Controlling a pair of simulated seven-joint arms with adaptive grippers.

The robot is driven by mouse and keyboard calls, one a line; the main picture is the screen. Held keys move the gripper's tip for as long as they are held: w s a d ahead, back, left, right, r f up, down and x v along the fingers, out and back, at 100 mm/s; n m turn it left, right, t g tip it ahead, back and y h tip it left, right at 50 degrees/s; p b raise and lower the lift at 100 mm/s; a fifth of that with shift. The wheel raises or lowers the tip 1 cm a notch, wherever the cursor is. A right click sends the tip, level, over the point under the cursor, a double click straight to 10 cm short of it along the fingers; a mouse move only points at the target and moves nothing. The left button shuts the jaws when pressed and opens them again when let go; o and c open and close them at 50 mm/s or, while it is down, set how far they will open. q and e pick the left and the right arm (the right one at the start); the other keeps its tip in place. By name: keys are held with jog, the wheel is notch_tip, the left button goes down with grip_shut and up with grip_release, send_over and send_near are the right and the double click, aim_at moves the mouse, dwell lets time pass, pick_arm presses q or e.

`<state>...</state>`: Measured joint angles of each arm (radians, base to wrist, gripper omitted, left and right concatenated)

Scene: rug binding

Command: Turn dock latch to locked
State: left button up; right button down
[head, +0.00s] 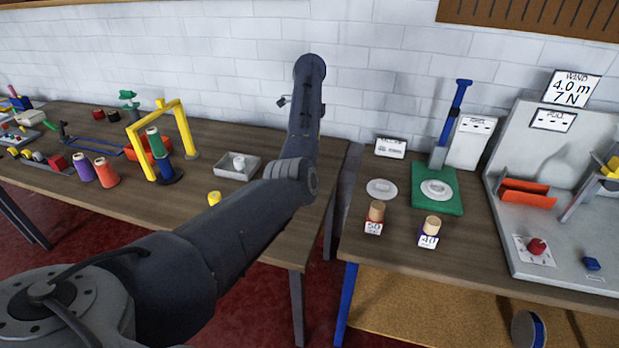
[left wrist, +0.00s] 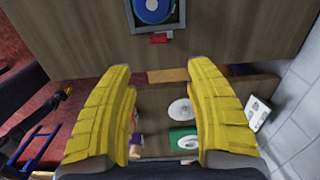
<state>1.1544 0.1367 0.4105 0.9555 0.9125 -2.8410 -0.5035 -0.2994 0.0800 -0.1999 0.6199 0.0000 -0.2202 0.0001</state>
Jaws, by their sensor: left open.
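I cannot identify the dock latch with certainty. In the left wrist view a square grey-framed fixture (left wrist: 156,12) with a blue disc inside stands at the top, and a small red piece (left wrist: 160,38) sits at its lower edge. In the head view a red knob (head: 537,246) stands on a white plate on the grey panel. My left gripper (left wrist: 160,75) has two yellow fingers spread wide with nothing between them, above the gap between two tables. A dark yellow-tipped shape at the left wrist view's left edge may be my right arm.
A green pad (head: 450,206) with a white disc and a blue-handled tool stands on the right table. Another white disc (head: 382,188) and two labelled weights lie beside it. A yellow frame (head: 187,133), spools and a grey tray (head: 226,173) occupy the left table.

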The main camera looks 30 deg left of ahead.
pick_arm(q)
notch_tip(320, 180, down, 14)
jog(key=shift+f, duration=0.1)
dwell(0.8)
jog(key=shift+o, duration=0.3)
jog(key=c, duration=1.2)
grip_shut()
